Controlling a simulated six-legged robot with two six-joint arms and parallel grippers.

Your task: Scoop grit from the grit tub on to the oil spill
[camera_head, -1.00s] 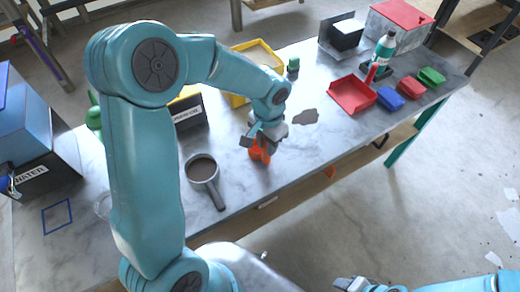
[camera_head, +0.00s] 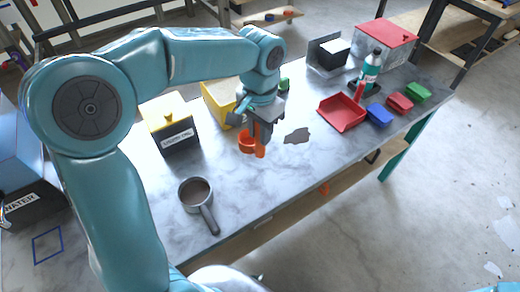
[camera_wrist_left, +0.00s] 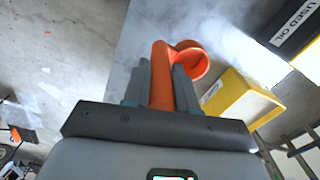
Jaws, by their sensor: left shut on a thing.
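My left gripper (camera_head: 262,128) is shut on the handle of an orange scoop (camera_head: 246,142), in front of the grit tub. In the left wrist view the orange scoop (camera_wrist_left: 188,62) has its handle between the two fingers (camera_wrist_left: 160,88) and its round cup toward the right. The grit tub looks to be the yellow bin (camera_head: 216,106), partly hidden behind my arm; its yellow wall also shows in the wrist view (camera_wrist_left: 238,102). The oil spill (camera_head: 297,136) is a dark flat patch on the table, right of the scoop. My right gripper is out of view.
A used-oil box (camera_head: 176,138) with a yellow top stands left of the bin. A grey pan of dark liquid (camera_head: 196,192) is at the front left. A red dustpan (camera_head: 341,112), a bottle (camera_head: 371,68) and coloured blocks stand at the right.

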